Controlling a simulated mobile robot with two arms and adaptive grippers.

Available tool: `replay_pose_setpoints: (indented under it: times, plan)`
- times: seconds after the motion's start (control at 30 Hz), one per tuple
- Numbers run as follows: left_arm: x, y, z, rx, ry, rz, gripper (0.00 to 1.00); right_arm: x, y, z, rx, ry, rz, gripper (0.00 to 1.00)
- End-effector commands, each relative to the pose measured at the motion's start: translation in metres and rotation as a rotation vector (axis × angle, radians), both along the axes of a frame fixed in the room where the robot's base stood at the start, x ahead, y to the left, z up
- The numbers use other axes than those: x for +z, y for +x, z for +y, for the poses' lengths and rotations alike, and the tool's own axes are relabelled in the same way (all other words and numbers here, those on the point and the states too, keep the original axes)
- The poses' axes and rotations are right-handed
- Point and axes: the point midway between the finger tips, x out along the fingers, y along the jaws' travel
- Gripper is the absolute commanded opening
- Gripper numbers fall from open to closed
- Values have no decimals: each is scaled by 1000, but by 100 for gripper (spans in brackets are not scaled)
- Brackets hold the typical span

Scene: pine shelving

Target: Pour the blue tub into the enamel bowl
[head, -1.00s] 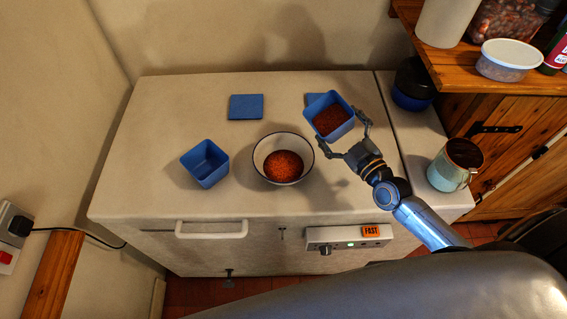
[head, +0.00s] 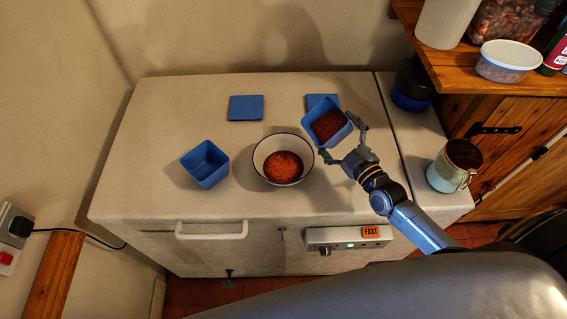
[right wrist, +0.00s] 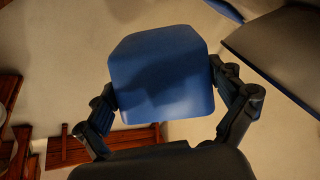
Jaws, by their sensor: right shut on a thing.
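My right gripper (head: 342,142) is shut on a blue tub (head: 318,113) with dark red-brown contents. It holds the tub, tilted a little, above the chest top, right of and slightly behind the bowl. The right wrist view shows the tub's blue side (right wrist: 163,75) between the two fingers (right wrist: 170,100). The white enamel bowl (head: 262,152) with a dark rim stands on the chest and holds orange-red grains (head: 284,167). A second blue tub (head: 205,164), which looks empty, stands left of the bowl. My left gripper is not in view.
The pale chest top (head: 160,120) carries a flat blue square (head: 246,107) at the back, with another (head: 322,101) partly behind the held tub. At right are a dark blue-based jar (head: 411,88), a mug (head: 447,172) and a wooden shelf (head: 460,77).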

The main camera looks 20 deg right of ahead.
Motion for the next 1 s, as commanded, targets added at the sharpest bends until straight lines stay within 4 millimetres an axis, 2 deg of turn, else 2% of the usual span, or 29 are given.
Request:
replay_pose_setpoints:
  times: [0.47, 0.73, 1.0]
  plan:
    - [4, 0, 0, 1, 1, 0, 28, -2, 0, 4, -1, -58, -12, 56]
    - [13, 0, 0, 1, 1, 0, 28, -4, -1, 10, -2, -165, -32, 56]
    - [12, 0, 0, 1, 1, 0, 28, -5, -1, 10, 0, -172, -33, 56]
